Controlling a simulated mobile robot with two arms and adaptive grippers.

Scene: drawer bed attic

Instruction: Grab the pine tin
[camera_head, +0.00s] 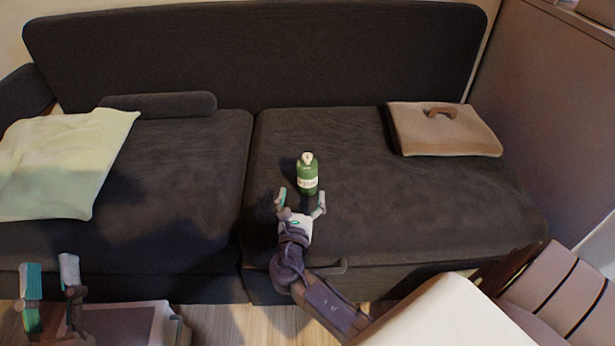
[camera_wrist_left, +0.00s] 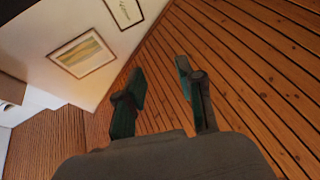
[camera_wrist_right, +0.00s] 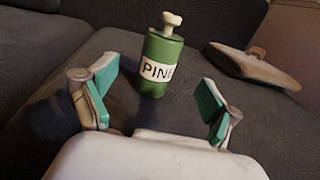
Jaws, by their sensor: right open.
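The pine tin (camera_head: 307,175) is a green cylinder with a pale label and a cream knob on top. It stands upright on the right seat cushion of the dark sofa. In the right wrist view the tin (camera_wrist_right: 160,62) shows the letters "PINE" and is just beyond the fingertips. My right gripper (camera_head: 302,198) is open, its fingers apart and pointing at the tin; it also shows in the right wrist view (camera_wrist_right: 155,95). Nothing is between its fingers. My left gripper (camera_head: 50,275) is low at the left, away from the sofa seat. It is open and empty in the left wrist view (camera_wrist_left: 160,85).
A brown bag-like case with a handle (camera_head: 450,133) lies on the right cushion. A pale green cloth (camera_head: 60,165) and a dark bolster (camera_head: 160,104) lie on the left cushion. The sofa backrest (camera_head: 260,55) rises behind. The cushion around the tin is clear.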

